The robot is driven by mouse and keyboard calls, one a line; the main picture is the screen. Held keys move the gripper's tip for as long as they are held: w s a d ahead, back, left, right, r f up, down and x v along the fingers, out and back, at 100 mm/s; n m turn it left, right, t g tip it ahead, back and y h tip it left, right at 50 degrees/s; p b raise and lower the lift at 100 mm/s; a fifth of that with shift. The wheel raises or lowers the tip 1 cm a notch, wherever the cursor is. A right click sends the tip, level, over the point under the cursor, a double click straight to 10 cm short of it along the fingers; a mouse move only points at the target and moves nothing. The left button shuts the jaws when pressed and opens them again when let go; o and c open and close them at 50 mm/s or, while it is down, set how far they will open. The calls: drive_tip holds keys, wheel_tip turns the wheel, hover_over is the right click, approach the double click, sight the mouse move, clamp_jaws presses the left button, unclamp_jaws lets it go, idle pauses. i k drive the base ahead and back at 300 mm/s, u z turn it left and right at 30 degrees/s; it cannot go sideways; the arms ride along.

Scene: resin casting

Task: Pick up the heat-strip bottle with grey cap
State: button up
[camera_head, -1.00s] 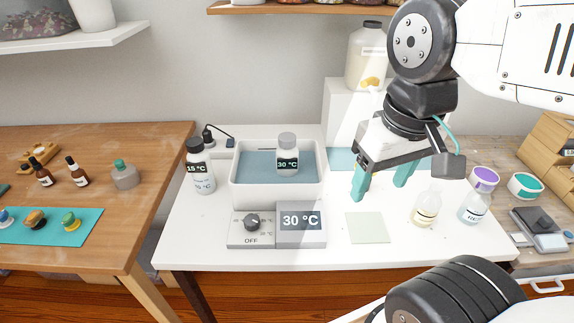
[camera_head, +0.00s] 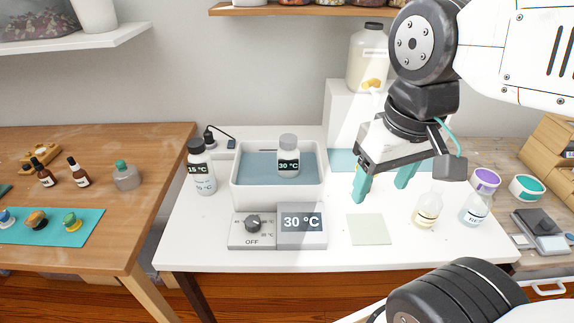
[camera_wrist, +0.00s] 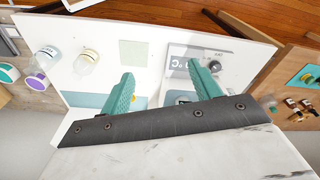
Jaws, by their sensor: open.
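The heat-strip bottle with grey cap (camera_head: 288,157) stands upright in the water bath (camera_head: 277,200), and its dark strip reads 30 °C. My gripper (camera_head: 383,184) is open and empty, to the right of the bath above the white table. In the wrist view my gripper (camera_wrist: 160,85) shows two teal fingers spread apart with nothing between them. The bottle cannot be made out in the wrist view.
A black-capped bottle (camera_head: 200,168) reading 15 °C stands left of the bath. The bath's control box (camera_head: 252,238) is in front. Two clear bottles, one yellowish (camera_head: 426,209) and one labelled (camera_head: 474,208), stand at the right. A pale square pad (camera_head: 368,229) lies flat between.

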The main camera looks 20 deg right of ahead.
sight(288, 153)
drive_tip(key=k, duration=0.5)
drive_tip(key=u, duration=2.4)
drive_tip(key=i, duration=2)
drive_tip(key=z, duration=3.05)
drive_tip(key=i, duration=0.55)
drive_tip(key=u, duration=0.1)
